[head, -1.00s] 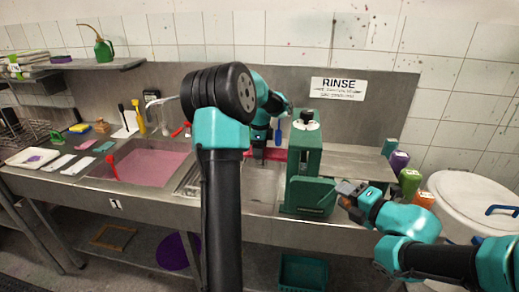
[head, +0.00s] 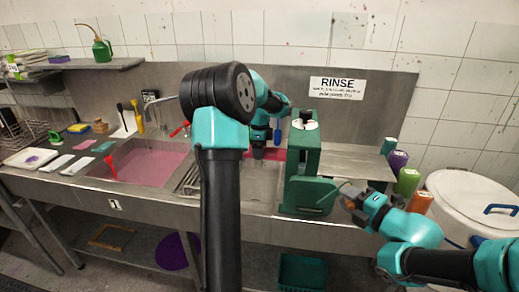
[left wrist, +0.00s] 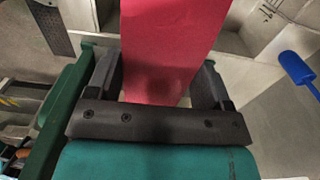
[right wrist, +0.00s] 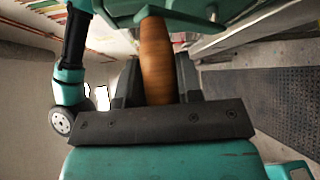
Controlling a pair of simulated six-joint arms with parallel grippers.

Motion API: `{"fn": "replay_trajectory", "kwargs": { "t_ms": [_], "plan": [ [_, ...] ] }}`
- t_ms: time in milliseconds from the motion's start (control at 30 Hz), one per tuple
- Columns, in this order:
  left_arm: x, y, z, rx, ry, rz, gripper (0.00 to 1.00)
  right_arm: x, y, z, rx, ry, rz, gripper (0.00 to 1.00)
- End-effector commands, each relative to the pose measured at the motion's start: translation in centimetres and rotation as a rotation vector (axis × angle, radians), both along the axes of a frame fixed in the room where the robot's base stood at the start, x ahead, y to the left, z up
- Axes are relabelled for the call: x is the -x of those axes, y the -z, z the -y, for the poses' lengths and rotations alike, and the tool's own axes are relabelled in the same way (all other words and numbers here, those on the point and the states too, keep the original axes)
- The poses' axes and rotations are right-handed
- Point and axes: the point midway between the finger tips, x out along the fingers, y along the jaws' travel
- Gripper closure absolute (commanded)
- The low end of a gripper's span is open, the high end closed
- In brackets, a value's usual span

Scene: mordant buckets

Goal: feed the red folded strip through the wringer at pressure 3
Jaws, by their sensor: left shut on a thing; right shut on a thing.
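The red strip (left wrist: 168,45) lies between the fingers of my left gripper (left wrist: 160,100), which is shut on it. In the head view, part of the strip (head: 275,154) shows between my left gripper (head: 258,153) and the left side of the green wringer (head: 304,160). Whether its end is between the rollers is hidden. My right gripper (head: 349,196) is at the wringer's right side. In the right wrist view my right gripper (right wrist: 158,95) is shut on a wooden crank handle (right wrist: 156,60). The pressure setting cannot be read.
A sink with pink liquid (head: 150,162) is left of my arm. A blue-handled tool (head: 277,132) is behind the wringer. Several coloured bottles (head: 407,182) and a white lidded bin (head: 470,200) stand at the right. A RINSE sign (head: 337,88) is on the backsplash.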

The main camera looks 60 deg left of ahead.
Motion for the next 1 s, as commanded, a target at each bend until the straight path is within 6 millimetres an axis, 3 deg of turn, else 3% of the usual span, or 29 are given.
{"fn": "replay_trajectory", "kwargs": {
  "t_ms": [33,600,733,767,1000],
  "plan": [
    [-0.47,-0.04,0.31,0.003,0.003,0.008,0.61,-0.19,-0.71,-0.02,-0.013,0.003,0.007,0.8],
    [-0.78,0.04,0.56,0.003,0.003,0.008,0.61,-0.09,-0.66,-0.09,-0.016,-0.002,0.005,0.7],
    [-0.79,0.06,0.57,0.003,0.003,0.008,0.61,-0.24,-0.4,0.03,-0.03,-0.001,-0.017,0.72],
    [-0.79,0.06,0.57,0.003,0.003,0.008,0.66,-0.29,-0.34,0.07,-0.037,-0.001,-0.023,0.72],
    [-0.79,0.06,0.56,0.004,0.003,0.007,0.66,-0.73,0.23,0.44,-0.081,-0.002,-0.083,0.79]
  ]
}}
